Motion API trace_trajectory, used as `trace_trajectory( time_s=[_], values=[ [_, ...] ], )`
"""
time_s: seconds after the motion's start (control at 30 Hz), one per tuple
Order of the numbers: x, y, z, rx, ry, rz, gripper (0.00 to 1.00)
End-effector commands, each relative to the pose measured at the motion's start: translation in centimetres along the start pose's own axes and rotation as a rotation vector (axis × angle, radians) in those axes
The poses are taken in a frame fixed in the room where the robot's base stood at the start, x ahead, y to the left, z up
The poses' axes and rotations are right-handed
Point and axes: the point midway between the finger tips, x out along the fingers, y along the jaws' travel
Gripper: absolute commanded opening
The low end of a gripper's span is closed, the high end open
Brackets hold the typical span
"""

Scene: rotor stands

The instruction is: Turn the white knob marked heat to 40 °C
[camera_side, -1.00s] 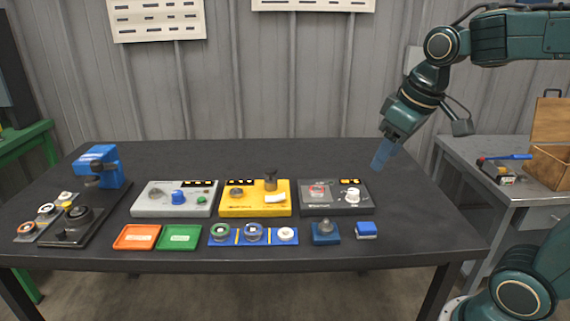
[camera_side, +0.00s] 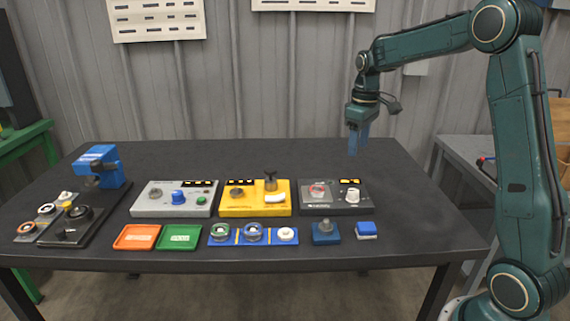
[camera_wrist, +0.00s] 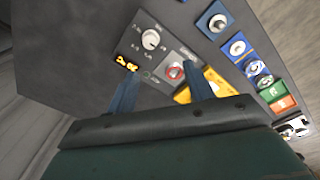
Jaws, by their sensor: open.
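The white knob (camera_side: 352,195) sits on the right part of the dark grey rotor stand (camera_side: 313,209), the rightmost of three stands in the side view. The knob also shows in the wrist view (camera_wrist: 151,39), with small marks around it that are too small to read. My gripper (camera_side: 356,152) points down, open and empty, well above and behind the dark grey stand. In the wrist view its two fingers (camera_wrist: 160,72) are spread, with the knob beyond their tips. An orange display (camera_wrist: 127,64) on the stand is lit, but its digits are unreadable.
A red round part (camera_wrist: 175,71) sits beside the knob on the same stand. The yellow stand (camera_side: 230,211) and the light grey stand (camera_side: 146,210) are to its left. A dark blue block (camera_side: 326,238) and a blue-white block (camera_side: 366,231) lie in front. The table's back right is clear.

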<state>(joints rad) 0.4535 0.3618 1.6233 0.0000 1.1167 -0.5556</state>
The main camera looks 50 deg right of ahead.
Motion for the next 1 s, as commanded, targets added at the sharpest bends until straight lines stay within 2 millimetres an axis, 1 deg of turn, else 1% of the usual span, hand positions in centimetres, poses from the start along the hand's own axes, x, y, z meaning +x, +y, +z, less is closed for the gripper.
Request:
trace_trajectory(
  time_s=[0.03, 0.1, 0.2, 0.3, 0.53, 0.67, 0.87, 1.0],
  values=[
    [0.8, 0.9, -0.3, 0.0, -0.011, -0.007, 0.52],
    [1.5, 1.7, -0.5, -0.003, -0.021, -0.013, 0.52],
    [2.2, 2.4, -0.7, -0.007, -0.03, -0.019, 0.52],
    [2.4, 2.8, -0.7, -0.01, -0.034, -0.021, 0.52],
    [2.6, 2.8, -0.7, -0.01, -0.034, -0.022, 0.52],
    [3.1, 2.7, -0.7, -0.01, -0.035, -0.022, 0.52],
    [4.8, 2.7, -0.6, -0.01, -0.037, -0.023, 0.52],
    [6.7, 2.6, -0.6, -0.01, -0.037, -0.023, 0.52]
  ],
)
